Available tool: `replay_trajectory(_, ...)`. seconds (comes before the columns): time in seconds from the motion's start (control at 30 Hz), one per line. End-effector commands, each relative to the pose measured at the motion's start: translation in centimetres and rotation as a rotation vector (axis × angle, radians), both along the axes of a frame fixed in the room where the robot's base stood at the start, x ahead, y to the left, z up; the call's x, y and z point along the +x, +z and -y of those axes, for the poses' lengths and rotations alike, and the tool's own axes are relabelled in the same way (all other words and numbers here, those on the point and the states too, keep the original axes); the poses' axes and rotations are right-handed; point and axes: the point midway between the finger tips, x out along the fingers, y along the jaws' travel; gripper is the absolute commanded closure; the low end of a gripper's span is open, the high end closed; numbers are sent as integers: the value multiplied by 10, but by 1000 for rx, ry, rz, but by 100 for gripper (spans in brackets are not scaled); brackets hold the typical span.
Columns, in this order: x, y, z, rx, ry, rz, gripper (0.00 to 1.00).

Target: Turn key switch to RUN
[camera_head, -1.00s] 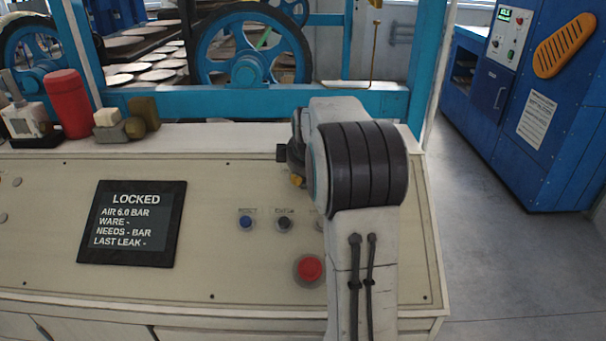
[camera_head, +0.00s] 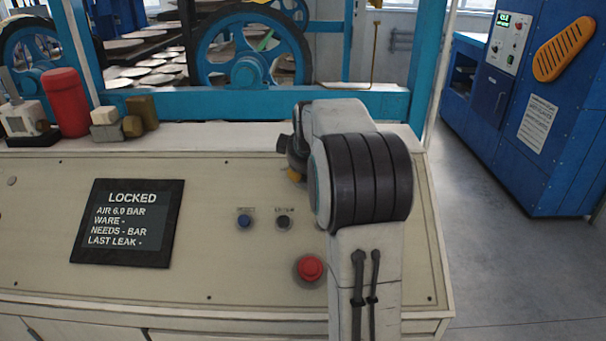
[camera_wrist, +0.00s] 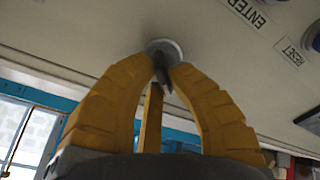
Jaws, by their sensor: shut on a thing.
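The key switch (camera_wrist: 168,46) shows in the wrist view as a round metal collar on the cream panel, with a dark key (camera_wrist: 162,74) standing out of it. The key's turn position cannot be read. In the head view my arm hides the switch, and only a bit of yellow finger shows at my gripper (camera_head: 295,175).
A blue button (camera_head: 244,221), a dark button (camera_head: 284,222) and a red button (camera_head: 310,268) sit on the panel left of my arm. A red cylinder (camera_head: 66,103) and small blocks (camera_head: 124,121) stand on the back ledge. A blue cabinet (camera_head: 538,100) stands right, beyond open floor.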

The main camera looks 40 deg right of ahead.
Motion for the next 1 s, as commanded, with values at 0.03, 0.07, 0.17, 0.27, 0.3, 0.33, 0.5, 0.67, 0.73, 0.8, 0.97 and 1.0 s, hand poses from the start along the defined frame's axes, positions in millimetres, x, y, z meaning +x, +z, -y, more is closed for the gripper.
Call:
replay_trajectory(0.03,-1,-3,0,3,-1,-7,100)
replay_trajectory(0.07,-1,-3,0,3,-1,-7,100)
replay_trajectory(0.17,-1,-3,0,3,-1,-7,77)
replay_trajectory(0.27,-1,-2,0,2,0,-6,68)
replay_trajectory(0.3,-1,-2,0,2,0,-6,65)
replay_trajectory(0.33,-1,-2,0,2,0,-6,62)
replay_trajectory(0.5,-1,-1,0,1,1,-4,58)
replay_trajectory(0.67,-1,0,0,0,1,-3,58)
replay_trajectory(0.73,-2,3,-1,0,2,-2,58)
replay_trajectory(0.8,-5,8,-3,0,2,-2,58)
replay_trajectory(0.97,-17,28,-9,-3,1,1,58)
replay_trajectory(1.0,-21,34,-11,-2,2,1,58)
